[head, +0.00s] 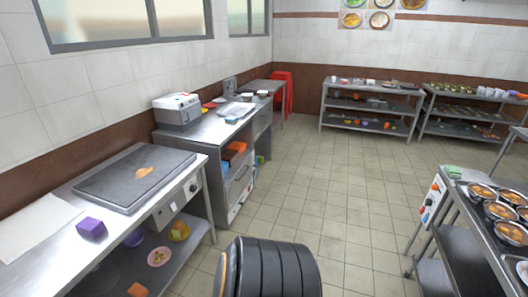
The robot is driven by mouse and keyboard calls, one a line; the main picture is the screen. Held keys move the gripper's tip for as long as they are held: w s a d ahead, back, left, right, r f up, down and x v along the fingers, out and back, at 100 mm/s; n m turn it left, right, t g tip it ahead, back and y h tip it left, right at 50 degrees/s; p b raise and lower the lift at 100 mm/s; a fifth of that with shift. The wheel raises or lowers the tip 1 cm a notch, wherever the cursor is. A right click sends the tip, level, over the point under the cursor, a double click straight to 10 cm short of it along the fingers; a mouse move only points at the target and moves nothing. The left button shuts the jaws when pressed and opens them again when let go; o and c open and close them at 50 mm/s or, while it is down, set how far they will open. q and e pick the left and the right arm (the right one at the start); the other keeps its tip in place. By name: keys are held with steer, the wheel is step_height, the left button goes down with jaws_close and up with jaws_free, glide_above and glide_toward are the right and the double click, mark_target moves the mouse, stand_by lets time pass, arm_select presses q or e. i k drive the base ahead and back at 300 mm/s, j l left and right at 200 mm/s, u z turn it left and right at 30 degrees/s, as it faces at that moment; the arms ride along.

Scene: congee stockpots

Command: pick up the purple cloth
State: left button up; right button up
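A purple, block-shaped item (91,227) sits on the near part of the steel counter (50,250) at the left in the head view. A second, rounder purple thing (134,238) lies on the shelf below that counter. Both are small in the picture, and I cannot tell for sure which one is the purple cloth. Neither of my grippers is in view.
A dark griddle plate (137,177) with an orange-brown piece lies on the counter. A dark ribbed shape (275,270) fills the bottom middle; I cannot tell what it is. A table with filled bowls (500,211) stands right. The tiled floor (330,190) between is clear.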

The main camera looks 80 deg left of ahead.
mark_target(90, 227)
steer(key=u, duration=4.3)
